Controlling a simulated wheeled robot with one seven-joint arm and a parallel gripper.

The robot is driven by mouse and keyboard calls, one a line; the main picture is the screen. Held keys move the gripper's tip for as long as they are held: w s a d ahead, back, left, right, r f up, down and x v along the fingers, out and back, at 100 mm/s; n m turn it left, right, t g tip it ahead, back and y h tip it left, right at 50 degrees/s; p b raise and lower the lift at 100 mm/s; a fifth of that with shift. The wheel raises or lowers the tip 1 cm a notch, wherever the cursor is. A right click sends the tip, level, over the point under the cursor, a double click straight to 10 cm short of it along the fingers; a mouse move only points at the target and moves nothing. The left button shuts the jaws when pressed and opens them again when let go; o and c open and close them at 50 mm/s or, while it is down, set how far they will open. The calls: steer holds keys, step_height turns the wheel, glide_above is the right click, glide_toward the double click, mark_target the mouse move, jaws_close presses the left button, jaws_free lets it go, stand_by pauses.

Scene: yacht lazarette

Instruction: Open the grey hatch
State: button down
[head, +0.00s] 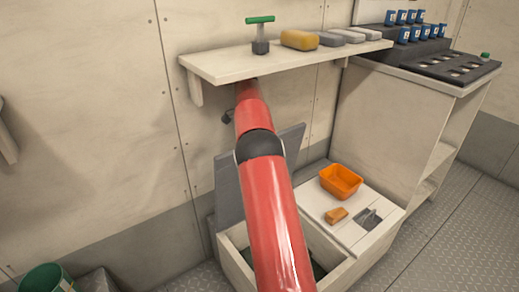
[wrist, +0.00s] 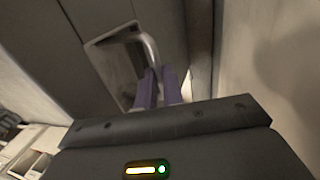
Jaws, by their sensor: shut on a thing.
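The grey hatch (head: 229,192) stands raised, tilted up toward the wall above the open white locker box (head: 236,262). My red arm covers its middle in the head view. In the wrist view the hatch is a dark grey panel (wrist: 95,18) with a bent metal handle (wrist: 149,46) in a recess. My gripper (wrist: 158,74) has its two purple fingers shut on this handle. The gripper itself is hidden behind the arm in the head view.
A white lid beside the opening carries an orange bin (head: 340,181), a yellow-brown block (head: 336,215) and a recessed handle (head: 369,217). A wall shelf (head: 215,72) holding several items juts out above the hatch. A green bucket (head: 46,279) stands at lower left.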

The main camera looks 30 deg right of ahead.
steer(key=shift+w+a+f, duration=0.25)
steer(key=shift+w+f, duration=0.1)
steer(key=shift+f, duration=0.25)
steer(key=c, duration=1.6)
jaws_free()
steer(key=shift+w, duration=0.1)
steer(key=shift+o, duration=0.4)
steer(key=shift+d+r, duration=0.15)
steer(key=shift+s+r, duration=0.1)
steer(key=shift+s, duration=0.1)
